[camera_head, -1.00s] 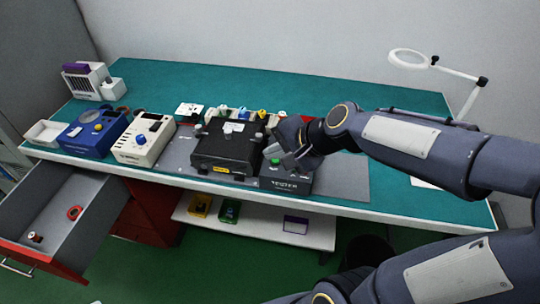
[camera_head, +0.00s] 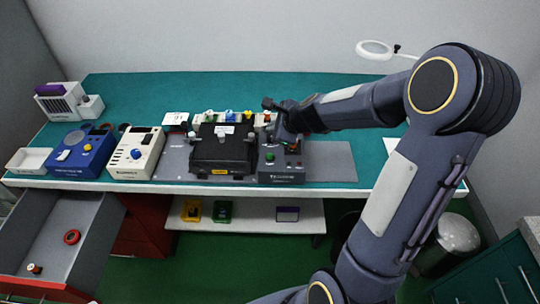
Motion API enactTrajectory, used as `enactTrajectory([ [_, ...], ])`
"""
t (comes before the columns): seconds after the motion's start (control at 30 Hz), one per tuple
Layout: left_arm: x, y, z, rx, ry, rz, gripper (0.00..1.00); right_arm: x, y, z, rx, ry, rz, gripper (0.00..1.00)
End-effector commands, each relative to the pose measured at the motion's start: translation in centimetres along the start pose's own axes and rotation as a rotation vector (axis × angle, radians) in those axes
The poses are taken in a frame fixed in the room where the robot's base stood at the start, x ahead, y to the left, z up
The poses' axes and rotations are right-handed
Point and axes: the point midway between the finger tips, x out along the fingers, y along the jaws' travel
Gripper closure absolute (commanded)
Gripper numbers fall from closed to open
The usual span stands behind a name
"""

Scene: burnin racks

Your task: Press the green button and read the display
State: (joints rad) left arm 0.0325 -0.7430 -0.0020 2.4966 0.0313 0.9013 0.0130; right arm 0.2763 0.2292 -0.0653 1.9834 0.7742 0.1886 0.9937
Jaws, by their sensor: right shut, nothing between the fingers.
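A dark tester box (camera_head: 282,177) stands near the front edge of the bench, right of a black case. A green button (camera_head: 270,156) sits on the left of its top face. My right gripper (camera_head: 289,138) is shut and empty, over the back right part of the tester box. Its fingers are behind and right of the green button, apart from it. The gripper hides part of the box's top, and I cannot make out a readable display there. My left gripper is out of view.
The black case (camera_head: 222,155), a cream device (camera_head: 137,153) and a blue device (camera_head: 85,150) stand in a row to the left. An open drawer (camera_head: 55,232) juts out at lower left. A magnifier lamp (camera_head: 374,48) stands at back right.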

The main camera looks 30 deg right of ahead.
Motion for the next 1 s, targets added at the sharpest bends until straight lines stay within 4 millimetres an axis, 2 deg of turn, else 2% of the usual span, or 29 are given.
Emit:
enactTrajectory([
  [0.27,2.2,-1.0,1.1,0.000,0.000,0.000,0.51,1.9,1.4,-1.4,-0.001,0.000,0.001,1.00],
  [0.63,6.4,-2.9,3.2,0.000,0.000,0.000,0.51,5.5,4.0,-4.0,-0.002,0.000,0.001,1.00],
  [0.8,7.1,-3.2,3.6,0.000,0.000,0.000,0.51,6.1,4.5,-4.4,-0.002,0.000,0.001,1.00],
  [1.0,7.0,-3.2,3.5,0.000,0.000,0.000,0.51,6.0,4.4,-4.4,-0.002,0.000,0.001,1.00],
])
